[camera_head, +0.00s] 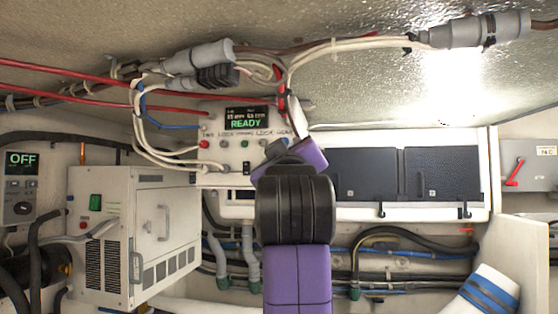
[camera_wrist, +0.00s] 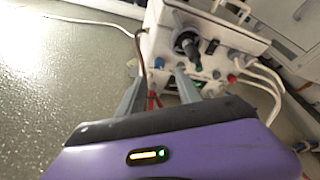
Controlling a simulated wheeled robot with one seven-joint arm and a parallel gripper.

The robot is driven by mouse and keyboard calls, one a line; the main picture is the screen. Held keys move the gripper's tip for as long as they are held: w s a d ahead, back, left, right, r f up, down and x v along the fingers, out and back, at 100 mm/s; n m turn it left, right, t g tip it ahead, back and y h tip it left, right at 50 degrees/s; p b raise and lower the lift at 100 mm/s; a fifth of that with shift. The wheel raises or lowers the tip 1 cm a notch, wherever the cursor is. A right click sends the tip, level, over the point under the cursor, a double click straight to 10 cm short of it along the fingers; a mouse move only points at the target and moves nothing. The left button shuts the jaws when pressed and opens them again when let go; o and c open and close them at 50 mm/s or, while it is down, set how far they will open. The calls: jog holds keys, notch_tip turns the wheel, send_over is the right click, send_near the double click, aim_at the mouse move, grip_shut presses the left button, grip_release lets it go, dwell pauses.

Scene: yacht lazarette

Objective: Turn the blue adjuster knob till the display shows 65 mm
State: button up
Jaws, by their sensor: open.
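The display (camera_head: 245,118) on the white control box (camera_head: 222,162) shows a green READY; the smaller line above it is too small to read surely. In the wrist view, a small blue knob (camera_wrist: 160,62) shows on the box's panel, roughly between my fingertips in the picture. My gripper (camera_wrist: 160,78) is open and empty, its two grey fingers pointing toward the panel. I cannot tell how far the tips are from the knob. In the head view my purple hand and black wrist cover the right part of the box, and the fingers are mostly hidden.
A large black knob (camera_wrist: 187,43) and a red button (camera_wrist: 231,78) sit close by on the panel. White cables (camera_head: 150,140) loop at the box's left. Grey connectors (camera_head: 200,57) and red cables hang above. A white cabinet (camera_head: 150,230) stands at the lower left.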

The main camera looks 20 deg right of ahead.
jog(key=s+a+r+t+y, duration=0.1)
jog(key=s+a+r+t, duration=0.1)
jog(key=s+a+t, duration=0.15)
jog(key=s+a+f+n+y+b, duration=0.1)
jog(key=s+f+y, duration=0.25)
jog(key=f, duration=0.95)
jog(key=s+a+f+y, duration=0.2)
jog(key=s+f, duration=0.2)
jog(key=f, duration=0.9)
jog(key=s+a+f+n+y+b, duration=0.1)
jog(key=s+f+y, duration=0.25)
jog(key=f, duration=0.95)
jog(key=s+d+f+m+g+b, duration=0.1)
jog(key=s+f+g, duration=0.3)
jog(key=s+f, duration=0.9)
jog(key=s+d+f+m+g+h+b, duration=0.1)
jog(key=s+f+g, duration=0.3)
jog(key=s+f, duration=0.9)
jog(key=s+m, duration=0.1)
jog(key=s, duration=0.6)
jog(key=shift+s+m+g, duration=0.3)
jog(key=shift+g, duration=0.05)
jog(key=shift+c, duration=0.2)
